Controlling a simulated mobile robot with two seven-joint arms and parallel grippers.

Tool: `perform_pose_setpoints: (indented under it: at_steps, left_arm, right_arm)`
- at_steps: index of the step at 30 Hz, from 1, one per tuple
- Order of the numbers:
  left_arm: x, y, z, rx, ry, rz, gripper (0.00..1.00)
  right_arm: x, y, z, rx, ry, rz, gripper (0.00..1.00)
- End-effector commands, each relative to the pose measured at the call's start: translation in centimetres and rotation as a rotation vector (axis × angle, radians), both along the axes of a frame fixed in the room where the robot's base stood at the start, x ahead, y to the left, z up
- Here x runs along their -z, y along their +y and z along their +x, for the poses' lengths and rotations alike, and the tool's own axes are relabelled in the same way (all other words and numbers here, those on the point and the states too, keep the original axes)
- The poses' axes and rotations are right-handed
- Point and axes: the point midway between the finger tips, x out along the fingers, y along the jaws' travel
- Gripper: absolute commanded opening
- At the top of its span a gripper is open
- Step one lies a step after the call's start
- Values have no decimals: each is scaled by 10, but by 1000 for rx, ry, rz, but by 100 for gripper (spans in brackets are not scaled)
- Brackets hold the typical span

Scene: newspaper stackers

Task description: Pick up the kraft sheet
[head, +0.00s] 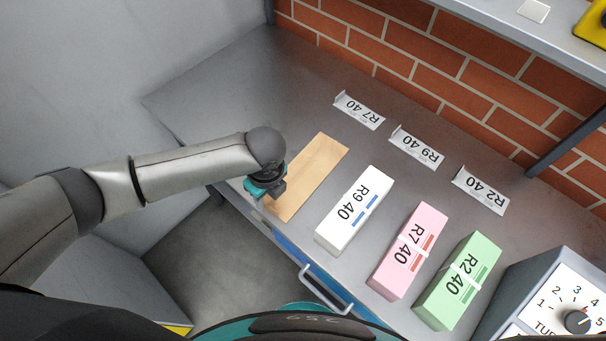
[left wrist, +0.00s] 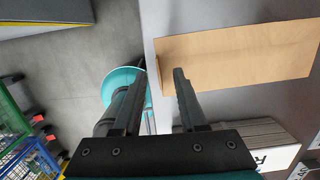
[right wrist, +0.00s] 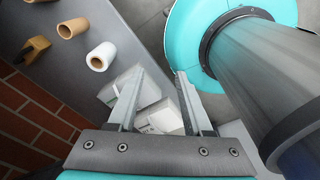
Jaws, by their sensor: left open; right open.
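The kraft sheet (head: 312,173) is a flat tan rectangle lying on the grey metal table, left of the white bundle. It also shows in the left wrist view (left wrist: 240,54). My left gripper (head: 268,194) is at the near end of the sheet, above the table's front edge. In the left wrist view its two fingers (left wrist: 158,80) are apart with nothing between them, and the sheet lies beyond and to the right of them. My right gripper (right wrist: 158,75) shows in the right wrist view, open and empty, away from the sheet.
White (head: 354,211), pink (head: 407,251) and green (head: 457,282) bundles stand right of the sheet. Three label holders (head: 416,147) line the back. A dial box (head: 545,300) is at the right. The right wrist view shows several rolls (right wrist: 101,56). Table left of the sheet is clear.

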Motion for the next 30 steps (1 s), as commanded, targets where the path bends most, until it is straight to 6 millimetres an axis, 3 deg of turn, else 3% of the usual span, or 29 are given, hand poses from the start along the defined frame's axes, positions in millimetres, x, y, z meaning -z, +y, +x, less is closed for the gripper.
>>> perform_pose_setpoints:
  at_steps: [6,16,27,30]
  left_arm:
    - [33,3,-2,-1,1,0,41]
    - [37,3,-1,1,0,0,40]
    - [37,3,-1,0,0,0,0]
    - [37,3,-1,0,0,0,0]
  right_arm:
    - [8,-1,0,1,0,-1,50]
    - [8,-1,0,2,0,-1,50]
    - [8,-1,1,2,-1,-2,50]
    - [8,-1,1,2,-1,-2,50]
